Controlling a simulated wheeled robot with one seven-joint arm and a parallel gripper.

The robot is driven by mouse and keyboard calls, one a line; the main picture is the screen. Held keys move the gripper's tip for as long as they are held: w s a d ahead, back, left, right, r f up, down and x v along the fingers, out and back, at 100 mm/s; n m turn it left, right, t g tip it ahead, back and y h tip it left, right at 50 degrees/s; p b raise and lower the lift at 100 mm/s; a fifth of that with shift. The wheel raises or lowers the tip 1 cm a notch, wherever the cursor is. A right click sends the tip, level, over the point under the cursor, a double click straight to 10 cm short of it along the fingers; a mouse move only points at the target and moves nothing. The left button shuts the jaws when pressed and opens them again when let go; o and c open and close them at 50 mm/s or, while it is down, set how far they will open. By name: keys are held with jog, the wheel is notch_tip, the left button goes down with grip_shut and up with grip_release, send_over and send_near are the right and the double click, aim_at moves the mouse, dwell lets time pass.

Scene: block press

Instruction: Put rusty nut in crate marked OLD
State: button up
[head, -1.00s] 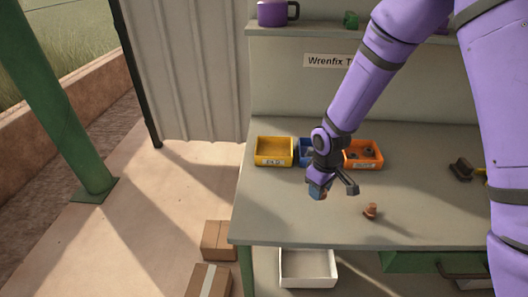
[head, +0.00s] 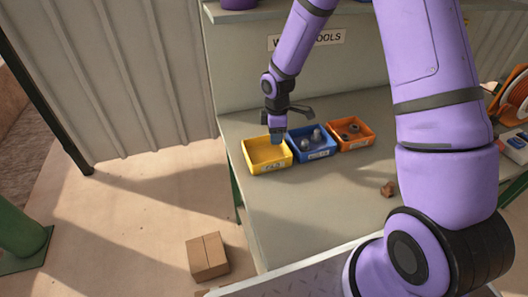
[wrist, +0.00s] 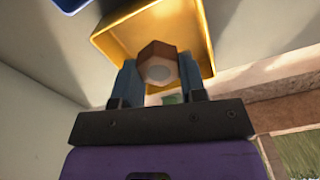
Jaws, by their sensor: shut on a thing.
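My gripper (head: 277,135) is shut on a rusty brown nut (wrist: 157,65), seen between its two blue fingertips in the wrist view. The nut is hidden in the head view. The yellow crate (head: 252,166) is the leftmost of three on the bench, and its inside looks empty. Its front label is too small to read surely. My gripper is over the right part of this crate. In the wrist view the yellow crate (wrist: 198,38) shows behind the nut.
A blue crate (head: 320,153) with grey pieces and an orange crate (head: 368,138) with small parts stand to the right. A loose brown piece (head: 388,188) lies on the grey bench (head: 300,215). A cardboard box (head: 207,256) is on the floor.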

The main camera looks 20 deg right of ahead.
aim_at(275, 157)
jog(key=shift+f, duration=3.75)
jog(key=shift+f, duration=0.1)
jog(key=o, duration=1)
jog(key=shift+c, duration=0.2)
